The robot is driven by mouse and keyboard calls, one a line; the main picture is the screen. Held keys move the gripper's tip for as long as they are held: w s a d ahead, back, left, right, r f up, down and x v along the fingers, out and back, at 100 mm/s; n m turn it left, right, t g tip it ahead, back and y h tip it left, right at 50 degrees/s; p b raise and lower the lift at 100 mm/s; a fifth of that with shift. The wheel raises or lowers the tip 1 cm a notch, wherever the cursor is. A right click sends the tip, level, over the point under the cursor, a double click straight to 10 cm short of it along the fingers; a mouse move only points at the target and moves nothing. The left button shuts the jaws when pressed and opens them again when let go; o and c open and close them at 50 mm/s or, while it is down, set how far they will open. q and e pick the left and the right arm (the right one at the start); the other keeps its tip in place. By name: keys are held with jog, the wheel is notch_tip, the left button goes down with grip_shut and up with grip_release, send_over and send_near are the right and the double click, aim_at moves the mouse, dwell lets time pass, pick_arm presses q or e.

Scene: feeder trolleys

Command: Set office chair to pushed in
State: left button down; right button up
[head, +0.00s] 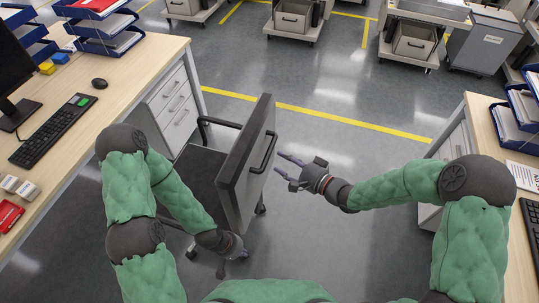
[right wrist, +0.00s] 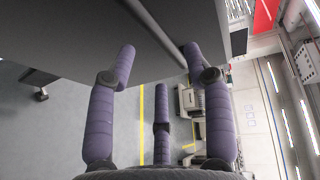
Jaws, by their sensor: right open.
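The office chair stands beside the left desk (head: 140,60). Its dark backrest (head: 240,165) faces right, with a black loop handle (head: 264,153) on the rear. Its seat (head: 193,170) lies left of the backrest, on the desk side. My right gripper (head: 284,166) is open and empty, just right of the backrest, its fingers pointing toward the handle. In the right wrist view my open fingers (right wrist: 158,55) are close to the dark backrest (right wrist: 60,35); contact cannot be told. My left gripper (head: 228,256) is low, below the backrest; its fingers are small and partly hidden.
A white drawer unit (head: 173,108) stands under the left desk, beside the chair. A second desk (head: 490,130) is at the right. The grey floor with a yellow line (head: 350,121) is clear between the desks. Trolleys (head: 290,18) stand at the back.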

aim_at(269, 154)
jog(key=b+x, duration=0.2)
jog(key=x, duration=0.5)
grip_shut()
